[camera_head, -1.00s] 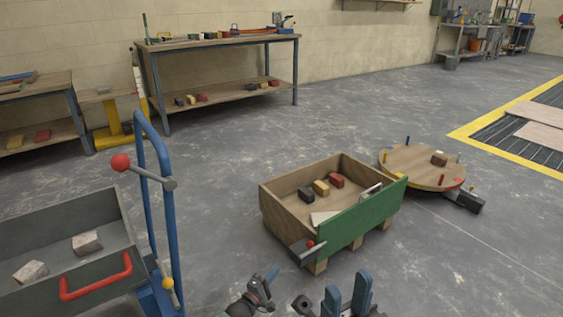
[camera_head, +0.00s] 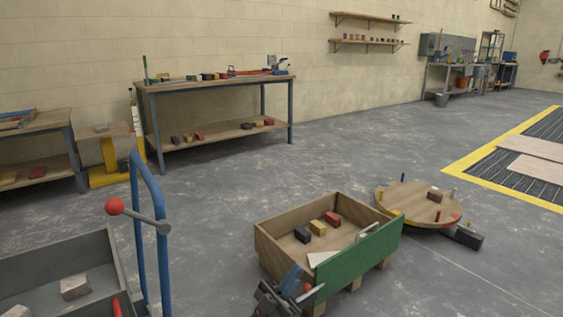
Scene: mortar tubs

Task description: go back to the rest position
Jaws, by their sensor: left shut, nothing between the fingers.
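My left gripper (camera_head: 288,285) shows at the bottom edge, left of the middle, with blue finger parts. It is shut and empty. In the picture it overlaps the near left corner of the wooden crate (camera_head: 275,253); I cannot tell how far apart they are. My right gripper is not in view.
The crate has a green front panel (camera_head: 358,262) and holds black, yellow and red blocks. A round wooden turntable (camera_head: 405,204) stands right of it. A grey tub with a blue-framed handle (camera_head: 160,215) is at left. A workbench (camera_head: 215,82) stands behind. The floor between is clear.

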